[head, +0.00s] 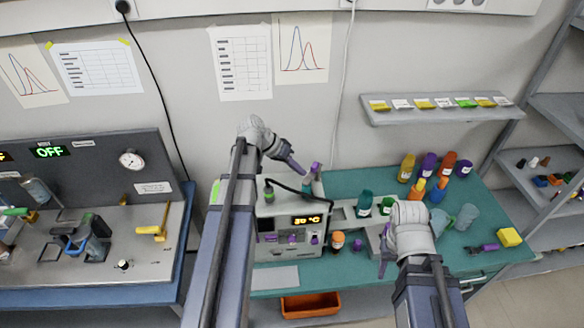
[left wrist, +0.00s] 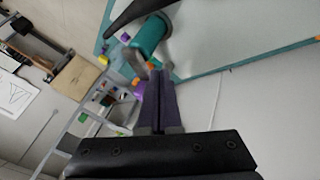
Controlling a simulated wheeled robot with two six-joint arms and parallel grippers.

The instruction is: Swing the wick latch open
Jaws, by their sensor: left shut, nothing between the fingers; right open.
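A grey instrument (head: 290,218) with a lit "30 °C" display stands on the left part of the teal bench. A teal cylinder with a purple part (head: 315,167) rises at its top. The left wrist view shows the teal cylinder (left wrist: 150,38) and a purple part (left wrist: 139,88) close by the fingertips. I cannot tell which part is the wick latch. My left gripper (head: 302,173) is shut and empty, just left of the purple part; contact is unclear. It also shows in the left wrist view (left wrist: 160,74). My right gripper (head: 384,264) is open, pointing down over the bench front.
Several coloured bottles (head: 407,168) stand at the back right of the teal bench (head: 480,205). A yellow block (head: 509,237) lies at its right edge. An orange bin (head: 311,304) sits below. A grey panel machine (head: 90,200) stands left. A labelled shelf (head: 440,115) hangs above.

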